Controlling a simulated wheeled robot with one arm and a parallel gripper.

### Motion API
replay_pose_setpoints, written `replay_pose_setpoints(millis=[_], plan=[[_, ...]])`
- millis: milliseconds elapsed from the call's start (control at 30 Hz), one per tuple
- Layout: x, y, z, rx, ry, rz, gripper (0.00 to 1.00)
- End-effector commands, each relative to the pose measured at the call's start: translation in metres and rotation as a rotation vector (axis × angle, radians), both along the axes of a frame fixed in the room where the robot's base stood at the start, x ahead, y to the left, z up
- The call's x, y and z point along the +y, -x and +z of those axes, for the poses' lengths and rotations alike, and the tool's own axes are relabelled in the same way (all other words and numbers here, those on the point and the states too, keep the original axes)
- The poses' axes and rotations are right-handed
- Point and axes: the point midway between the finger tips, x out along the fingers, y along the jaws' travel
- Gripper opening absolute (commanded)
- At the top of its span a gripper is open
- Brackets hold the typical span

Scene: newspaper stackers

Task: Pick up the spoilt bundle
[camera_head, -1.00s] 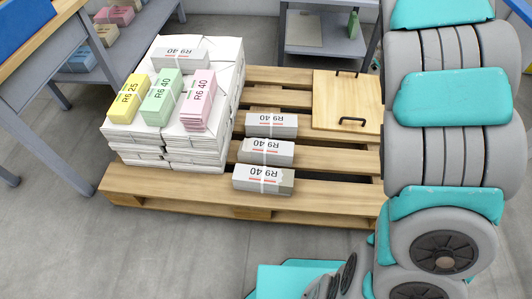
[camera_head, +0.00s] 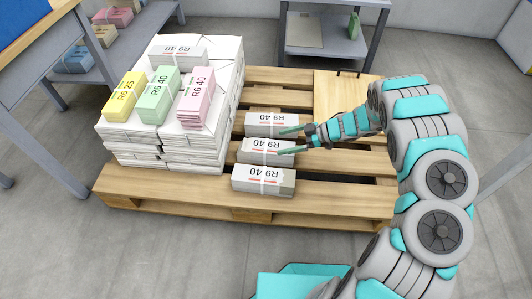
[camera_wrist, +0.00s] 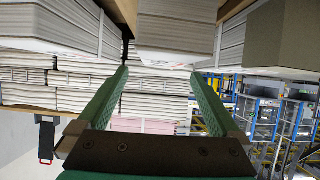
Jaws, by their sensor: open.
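Three white bundles marked R9 40 lie in a column on the pallet: the back one (camera_head: 265,122), the middle one (camera_head: 258,148) and the front one (camera_head: 260,181). The front bundle has a dull grey-brown right end; that end also shows at the upper right of the wrist view (camera_wrist: 282,38). My gripper (camera_head: 290,139) is open and empty at the right end of the middle bundle, with one finger towards the back bundle. In the wrist view the middle bundle (camera_wrist: 176,30) shows between and beyond the fingertips. I cannot tell whether the fingers touch it.
A wooden pallet (camera_head: 170,195) carries a tall white paper stack (camera_head: 215,100) at left, topped with yellow, green, pink and white bundles. A wooden board (camera_head: 340,92) lies behind my arm. Tables stand at left and a grey shelf (camera_head: 333,52) at the back. The front floor is clear.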

Motion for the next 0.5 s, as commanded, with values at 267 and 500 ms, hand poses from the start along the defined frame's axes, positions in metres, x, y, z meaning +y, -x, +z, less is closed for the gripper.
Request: replay_pose_setpoints(millis=[267, 500], plan=[[0.024, 0.002, -0.010, 0.004, -0.006, 0.008, 1.00], [0.046, 0.004, -0.020, 0.005, -0.005, 0.009, 1.00]])
